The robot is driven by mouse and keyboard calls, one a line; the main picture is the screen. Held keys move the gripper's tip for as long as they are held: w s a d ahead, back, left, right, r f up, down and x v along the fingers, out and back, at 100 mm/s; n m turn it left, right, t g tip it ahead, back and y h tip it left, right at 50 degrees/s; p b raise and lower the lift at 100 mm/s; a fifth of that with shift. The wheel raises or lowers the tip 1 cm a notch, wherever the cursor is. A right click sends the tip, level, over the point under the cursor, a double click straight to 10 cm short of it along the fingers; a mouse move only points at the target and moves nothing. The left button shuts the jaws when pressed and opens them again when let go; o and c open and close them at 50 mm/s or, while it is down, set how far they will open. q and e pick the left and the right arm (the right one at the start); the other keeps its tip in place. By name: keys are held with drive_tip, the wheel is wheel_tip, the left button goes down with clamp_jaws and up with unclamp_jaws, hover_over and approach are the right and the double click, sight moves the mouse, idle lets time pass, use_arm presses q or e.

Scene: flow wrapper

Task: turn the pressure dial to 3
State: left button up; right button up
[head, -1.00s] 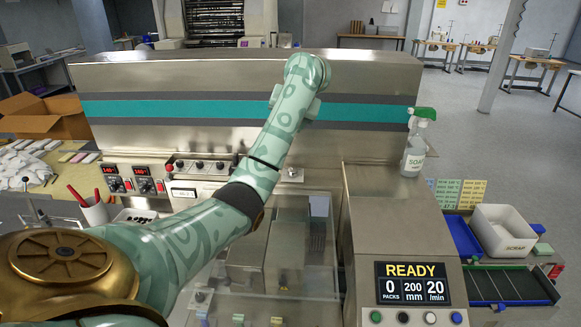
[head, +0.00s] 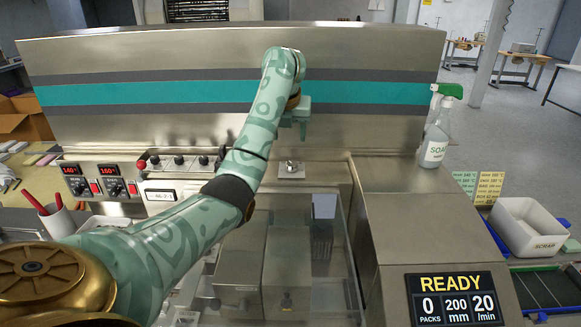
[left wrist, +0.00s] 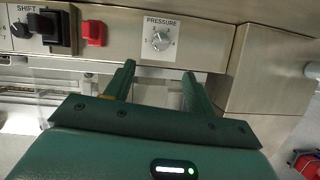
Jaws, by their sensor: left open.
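The pressure dial (head: 291,168) is a small silver knob on a pale square plate on the machine's steel front. In the left wrist view the same dial (left wrist: 160,41) sits under the word PRESSURE, with small marks around it; its setting is too small to read. My left gripper (head: 302,132) is green and hangs just above the dial in the head view. In the left wrist view my left gripper (left wrist: 158,72) is open and empty, its two fingers apart below the dial and not touching it. My right gripper is not in view.
A soap spray bottle (head: 436,135) stands right, above the READY display (head: 453,298). A cup with red pens (head: 57,218) stands left.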

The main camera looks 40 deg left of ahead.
sight(292, 164)
use_arm(q)
drive_tip(key=b+x, duration=0.2)
drive_tip(key=x, duration=0.9)
drive_tip(key=shift+w+f+b, duration=0.1)
drive_tip(key=shift+f+b, duration=0.3)
drive_tip(key=shift+w+a+f, duration=0.15)
drive_tip(key=shift+w+f, duration=0.1)
drive_tip(key=shift+f, duration=0.25)
drive_tip(key=c, duration=1)
